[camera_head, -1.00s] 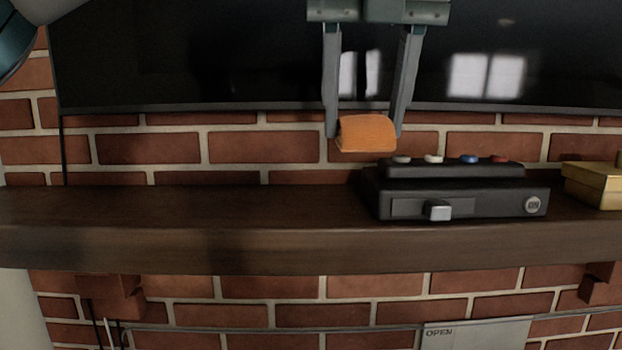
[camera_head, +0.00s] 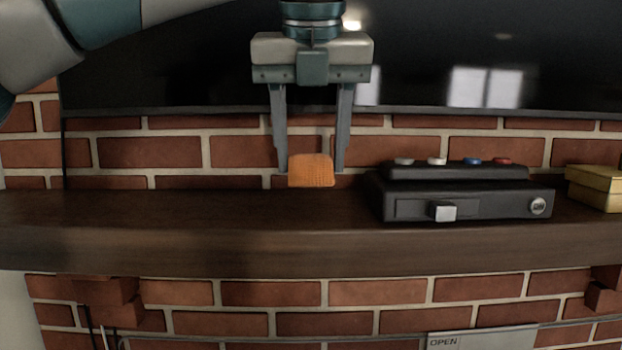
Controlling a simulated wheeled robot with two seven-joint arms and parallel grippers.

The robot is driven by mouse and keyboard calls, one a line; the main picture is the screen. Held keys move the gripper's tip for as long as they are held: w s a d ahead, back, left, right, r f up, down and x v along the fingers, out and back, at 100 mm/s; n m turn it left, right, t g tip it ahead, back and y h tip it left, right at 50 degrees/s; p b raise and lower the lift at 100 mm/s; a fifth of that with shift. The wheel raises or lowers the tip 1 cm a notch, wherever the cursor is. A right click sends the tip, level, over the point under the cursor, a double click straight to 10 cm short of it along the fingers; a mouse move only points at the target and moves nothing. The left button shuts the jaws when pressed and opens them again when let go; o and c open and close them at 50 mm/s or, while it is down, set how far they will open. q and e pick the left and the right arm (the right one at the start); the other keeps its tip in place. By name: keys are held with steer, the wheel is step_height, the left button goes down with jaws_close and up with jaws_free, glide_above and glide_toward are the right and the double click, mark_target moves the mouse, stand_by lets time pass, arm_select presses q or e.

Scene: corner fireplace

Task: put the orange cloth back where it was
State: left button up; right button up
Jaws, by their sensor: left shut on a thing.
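The orange cloth (camera_head: 311,171) is a small folded piece held between the fingertips of my left gripper (camera_head: 311,168). The gripper points straight down and is shut on the cloth. The cloth's lower edge is close above the dark wooden mantel shelf (camera_head: 170,235), to the left of the black console; I cannot tell whether it touches the shelf. My right gripper is not in view.
A black console (camera_head: 465,203) with several coloured buttons and a grey lever stands on the shelf to the right. A yellow box (camera_head: 597,188) is at the far right. A dark screen (camera_head: 180,75) hangs on the brick wall behind. The shelf's left part is clear.

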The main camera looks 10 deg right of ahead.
mark_target(311, 178)
arm_select(q)
steer(key=shift+f+b, duration=1.15)
steer(key=shift+f, duration=0.7)
steer(key=shift+f, duration=0.25)
steer(key=o, duration=1.1)
steer(key=shift+r, duration=0.2)
